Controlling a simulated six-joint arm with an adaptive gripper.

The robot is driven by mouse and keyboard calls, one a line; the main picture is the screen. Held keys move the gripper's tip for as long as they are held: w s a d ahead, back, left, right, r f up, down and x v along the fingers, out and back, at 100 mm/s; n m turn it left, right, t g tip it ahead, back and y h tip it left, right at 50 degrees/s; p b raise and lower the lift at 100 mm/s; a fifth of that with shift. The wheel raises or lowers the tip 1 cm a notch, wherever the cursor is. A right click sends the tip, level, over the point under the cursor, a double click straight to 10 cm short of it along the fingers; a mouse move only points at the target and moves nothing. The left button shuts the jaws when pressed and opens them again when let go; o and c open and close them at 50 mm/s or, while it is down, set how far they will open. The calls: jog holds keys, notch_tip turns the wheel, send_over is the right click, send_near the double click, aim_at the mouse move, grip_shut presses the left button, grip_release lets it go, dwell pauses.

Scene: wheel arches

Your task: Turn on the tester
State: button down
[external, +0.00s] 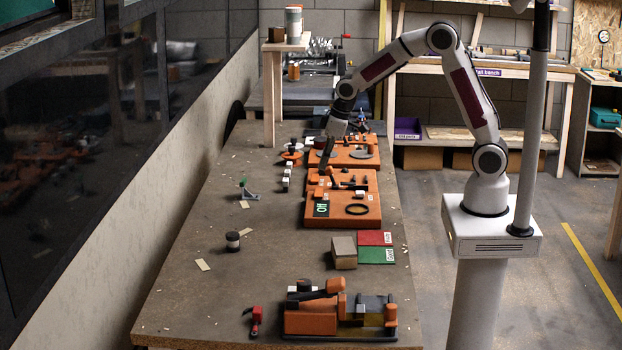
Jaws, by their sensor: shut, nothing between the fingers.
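My gripper (327,155) is shut and empty. It points down over the orange boards towards the far part of the bench; the view is too small to tell whether it touches anything. What looks like the tester is an orange board (363,218) on the bench, nearer the camera than my gripper. A small dark display (321,209) with green lettering, which seems to read "Off", sits at its left. A black ring (357,209) lies on the board. Small dark and white parts stand on its far half; I cannot tell which one is a switch.
Another orange board (369,160) lies beyond, near my gripper. Red (375,238) and green (376,255) labelled plates and a block (344,252) lie nearer. An orange fixture (312,318) stands at the near end. The bench's left side is mostly clear around a dark cylinder (233,241).

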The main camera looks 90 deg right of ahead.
send_over(321, 189)
jog(key=f, duration=0.5)
jog(key=shift+a, duration=0.2)
jog(key=shift+d+f, duration=0.15)
jog(key=shift+f, duration=0.7)
jog(key=shift+d+f, duration=0.4)
jog(key=shift+f, duration=0.1)
jog(key=shift+a+r, duration=0.1)
jog(key=shift+a, duration=0.15)
jog(key=shift+a+r, duration=0.15)
jog(key=shift+a, duration=0.35)
jog(key=shift+r, duration=0.1)
